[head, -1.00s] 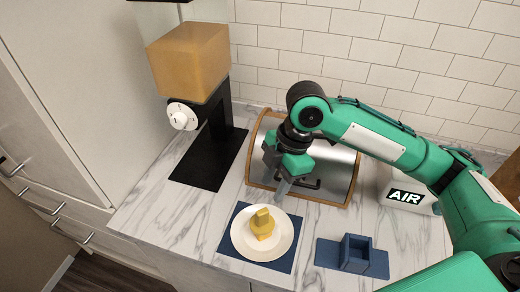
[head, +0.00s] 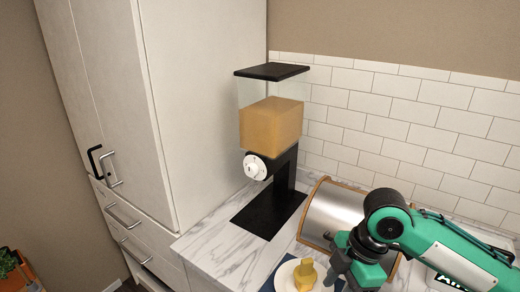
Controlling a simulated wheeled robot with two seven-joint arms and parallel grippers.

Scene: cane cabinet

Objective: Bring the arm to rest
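My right arm, green with dark joints, comes in from the right edge. Its gripper (head: 349,272) points down over the counter, in front of the bread box (head: 334,211) with a metal lid and wooden frame. The gripper is just right of a yellow object (head: 305,275) on a white plate (head: 286,278). Its fingertips are dark and small here, and their spacing is hard to tell. My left arm and gripper are not in view.
A dispenser (head: 270,125) with amber contents stands on a black base (head: 266,211) on the marble counter (head: 213,240). A tall white cabinet (head: 160,100) stands at left.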

